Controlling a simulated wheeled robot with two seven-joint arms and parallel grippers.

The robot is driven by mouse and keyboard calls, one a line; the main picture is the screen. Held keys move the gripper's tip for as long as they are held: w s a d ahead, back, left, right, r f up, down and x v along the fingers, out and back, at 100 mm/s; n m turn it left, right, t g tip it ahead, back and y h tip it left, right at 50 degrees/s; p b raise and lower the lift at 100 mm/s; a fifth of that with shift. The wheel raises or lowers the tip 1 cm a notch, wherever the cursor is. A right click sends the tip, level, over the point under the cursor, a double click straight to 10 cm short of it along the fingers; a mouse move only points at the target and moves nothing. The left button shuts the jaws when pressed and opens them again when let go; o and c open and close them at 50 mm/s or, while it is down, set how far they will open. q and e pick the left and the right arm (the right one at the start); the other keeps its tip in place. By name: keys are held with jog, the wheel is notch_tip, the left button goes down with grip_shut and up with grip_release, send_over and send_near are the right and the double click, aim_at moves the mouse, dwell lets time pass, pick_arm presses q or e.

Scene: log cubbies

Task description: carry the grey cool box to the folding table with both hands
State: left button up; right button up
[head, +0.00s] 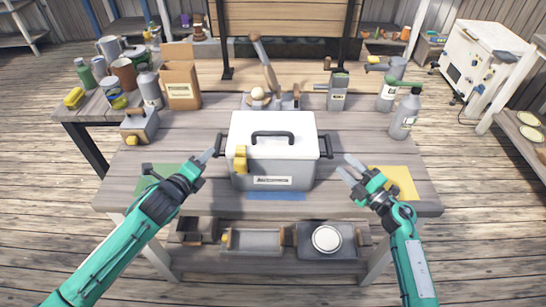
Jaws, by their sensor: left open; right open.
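The grey cool box (290,172) stands upright on the wooden workbench in the middle of the head view. It has a white lid (242,128) with a dark top handle, a yellow latch on its front, and a dark side handle at each end. My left gripper (211,156) is open near the left side handle (220,146). My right gripper (346,166) is open, to the right of the box and a little below the right side handle (326,147). Whether either gripper touches a handle is not clear. I cannot single out the folding table.
Spray bottles (404,115) stand at the right. A yellow mat (402,184) lies by my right gripper. A shelf below holds trays. Wooden floor is free on both sides.

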aim_at(217, 143)
pick_arm(q)
jog(key=x, duration=0.8)
jog(key=shift+w+f, duration=0.1)
jog(key=shift+w, duration=0.05)
pick_arm(e)
jog(key=x, duration=0.8)
jog(key=shift+w+a, duration=0.15)
pick_arm(q)
jog(key=shift+c, duration=0.2)
pick_arm(e)
jog(key=shift+c, duration=0.2)
pick_arm(q)
grip_shut()
pick_arm(e)
grip_shut()
pick_arm(q)
jog(key=shift+r, duration=0.2)
pick_arm(e)
jog(key=shift+r, duration=0.2)
